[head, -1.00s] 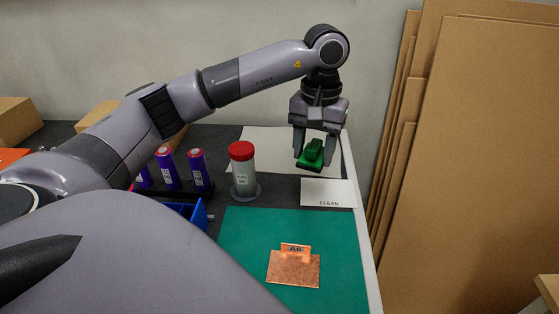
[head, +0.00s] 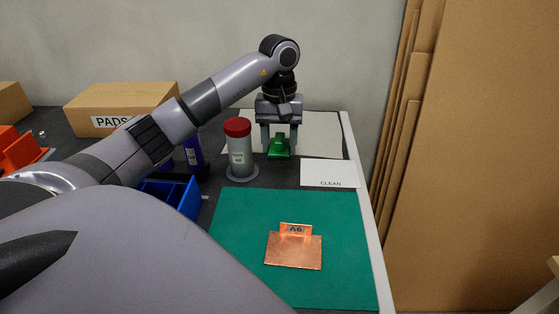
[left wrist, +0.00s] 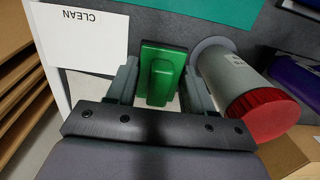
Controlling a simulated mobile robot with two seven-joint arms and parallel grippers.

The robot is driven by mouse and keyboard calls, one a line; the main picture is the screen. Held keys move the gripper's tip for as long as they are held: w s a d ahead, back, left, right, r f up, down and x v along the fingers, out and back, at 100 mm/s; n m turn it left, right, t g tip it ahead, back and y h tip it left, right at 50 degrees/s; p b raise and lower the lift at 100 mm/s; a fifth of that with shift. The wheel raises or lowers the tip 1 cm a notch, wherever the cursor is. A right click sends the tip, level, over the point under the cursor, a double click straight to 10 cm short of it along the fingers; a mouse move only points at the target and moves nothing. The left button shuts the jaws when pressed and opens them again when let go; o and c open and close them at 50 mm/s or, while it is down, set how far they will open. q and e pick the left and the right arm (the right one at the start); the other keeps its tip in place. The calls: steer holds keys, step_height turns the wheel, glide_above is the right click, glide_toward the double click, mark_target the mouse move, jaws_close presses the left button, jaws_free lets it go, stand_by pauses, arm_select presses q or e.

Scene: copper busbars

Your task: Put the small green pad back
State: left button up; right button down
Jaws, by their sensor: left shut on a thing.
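The small green pad (head: 279,147) with a raised grip is held by my left gripper (head: 279,140), one finger on each side. In the left wrist view the pad (left wrist: 162,72) sits between the fingertips of the gripper (left wrist: 160,85). The pad is over or near the white sheet at the back right of the table; I cannot tell whether it touches the surface. The white CLEAN card (head: 330,172) lies just right of and nearer than the pad. My right gripper is not in view.
A red-capped container (head: 239,148) stands close left of the gripper. A green mat (head: 235,230) with a copper plate (head: 293,251) tagged A6 lies in front. A blue bin (head: 180,195), a PADS box (head: 120,105) and orange bins (head: 18,150) are left. Brown boards (head: 465,160) stand right.

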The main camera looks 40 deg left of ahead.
mark_target(279, 173)
arm_select(q)
steer(key=shift+f, duration=2.95)
steer(key=shift+f+b, duration=0.1)
steer(key=shift+b, duration=0.2)
steer(key=o, duration=1.4)
steer(key=r+p, duration=0.1)
steer(key=r, duration=0.7)
steer(key=r+p, duration=0.1)
steer(key=r, duration=0.3)
steer(key=shift+w+a+r+p, duration=0.15)
steer(key=shift+w+a+p, duration=0.1)
steer(key=shift+p, duration=0.05)
